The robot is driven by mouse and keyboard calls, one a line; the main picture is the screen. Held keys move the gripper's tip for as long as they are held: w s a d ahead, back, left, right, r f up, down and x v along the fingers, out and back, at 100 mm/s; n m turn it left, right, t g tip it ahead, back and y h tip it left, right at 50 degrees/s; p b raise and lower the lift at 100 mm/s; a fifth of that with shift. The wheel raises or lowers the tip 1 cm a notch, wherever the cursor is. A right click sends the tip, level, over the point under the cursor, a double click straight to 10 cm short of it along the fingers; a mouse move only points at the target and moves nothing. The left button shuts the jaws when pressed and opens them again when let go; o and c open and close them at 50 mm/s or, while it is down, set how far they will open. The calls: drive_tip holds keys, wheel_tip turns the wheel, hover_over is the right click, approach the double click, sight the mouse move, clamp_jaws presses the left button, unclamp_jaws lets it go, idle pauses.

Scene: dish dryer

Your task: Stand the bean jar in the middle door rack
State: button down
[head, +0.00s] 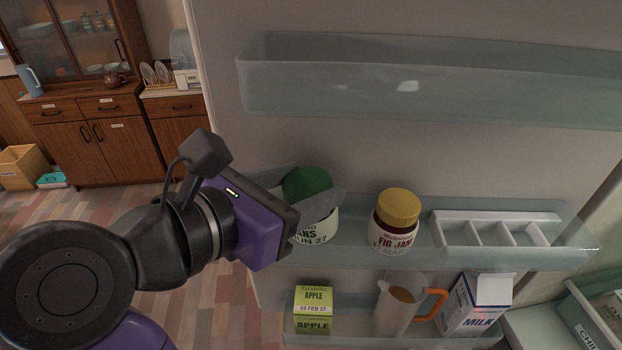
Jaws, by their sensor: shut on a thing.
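The bean jar has a green lid and a pale label with partly hidden dark print (318,233). It is upright at the left end of the middle door rack (350,254). My gripper (322,180) reaches in from the left and is shut on the jar, with one finger on the near side and one on the far side just below the lid. The jar's lower part shows behind the rack's front wall. I cannot tell whether its base touches the rack floor.
A fig jam jar (392,238) with a yellow lid and a white divided tray (497,216) share the middle rack. The empty-looking top rack (430,95) is above. The lower rack holds an apple carton (313,312), a pitcher (396,305) and a milk carton (477,308).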

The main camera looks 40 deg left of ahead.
drive_tip(key=shift+w+r+g+p, duration=0.35)
drive_tip(key=shift+w+g+p, duration=0.25)
drive_tip(key=shift+g, duration=0.3)
drive_tip(key=shift+f, duration=1.1)
drive_tip(key=c, duration=0.8)
unclamp_jaws()
drive_tip(key=shift+f, duration=0.1)
drive_tip(key=shift+s+r, duration=0.2)
drive_tip(key=shift+s, duration=0.05)
drive_tip(key=v, duration=1.1)
drive_tip(key=shift+s+r, duration=0.2)
drive_tip(key=shift+s, duration=0.1)
